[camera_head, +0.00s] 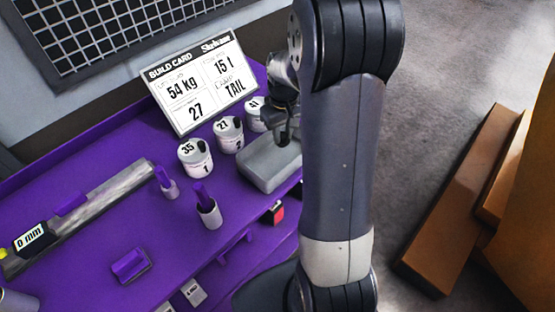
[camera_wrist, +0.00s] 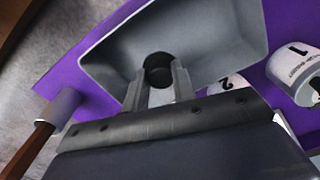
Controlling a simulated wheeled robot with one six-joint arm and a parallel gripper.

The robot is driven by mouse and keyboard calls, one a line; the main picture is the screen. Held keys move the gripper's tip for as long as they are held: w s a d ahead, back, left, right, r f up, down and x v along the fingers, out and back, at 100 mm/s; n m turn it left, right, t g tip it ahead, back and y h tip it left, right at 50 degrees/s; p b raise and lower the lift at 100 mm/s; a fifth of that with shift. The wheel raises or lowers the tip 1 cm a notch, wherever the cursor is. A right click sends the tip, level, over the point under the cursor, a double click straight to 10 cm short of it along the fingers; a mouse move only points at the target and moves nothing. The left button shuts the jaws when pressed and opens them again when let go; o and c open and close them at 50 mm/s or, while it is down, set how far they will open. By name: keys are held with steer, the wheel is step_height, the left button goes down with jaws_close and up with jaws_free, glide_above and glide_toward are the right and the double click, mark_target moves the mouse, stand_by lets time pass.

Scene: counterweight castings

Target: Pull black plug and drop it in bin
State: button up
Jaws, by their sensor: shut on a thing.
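My gripper (camera_head: 284,137) is at the grey bin (camera_head: 262,176) on the purple bench, partly hidden by my arm. In the wrist view my gripper (camera_wrist: 158,84) is shut on a round black plug (camera_wrist: 158,66), seen against the inside of the grey bin (camera_wrist: 215,45). I cannot tell how high the plug is above the bin floor. White cylinders marked 35 (camera_head: 196,160), 27 (camera_head: 229,137) and 41 (camera_head: 254,116) stand beside the bin. Black plugs show on top of the 35 and 27 cylinders; the 41 one's top is unclear.
A build card (camera_head: 203,82) stands behind the cylinders. Purple-handled tools (camera_head: 208,207) stand in grey cups in front of them. A long metal bar (camera_head: 95,210) with a 0 mm display lies at the left. Brown boxes (camera_head: 460,215) lie on the floor at the right.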

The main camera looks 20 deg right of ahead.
steer(key=o, duration=1)
steer(key=shift+o, duration=0.2)
steer(key=shift+r, duration=0.15)
step_height(320, 180, up, 11)
steer(key=b, duration=0.1)
steer(key=shift+f, duration=0.2)
step_height(320, 180, down, 11)
steer(key=shift+r+p, duration=0.15)
steer(key=shift+p, duration=0.4)
step_height(320, 180, up, 4)
steer(key=p, duration=0.2)
steer(key=shift+f+p, duration=0.25)
steer(key=shift+p, duration=0.15)
steer(key=shift+r+p, duration=0.6)
steer(key=shift+r, duration=0.3)
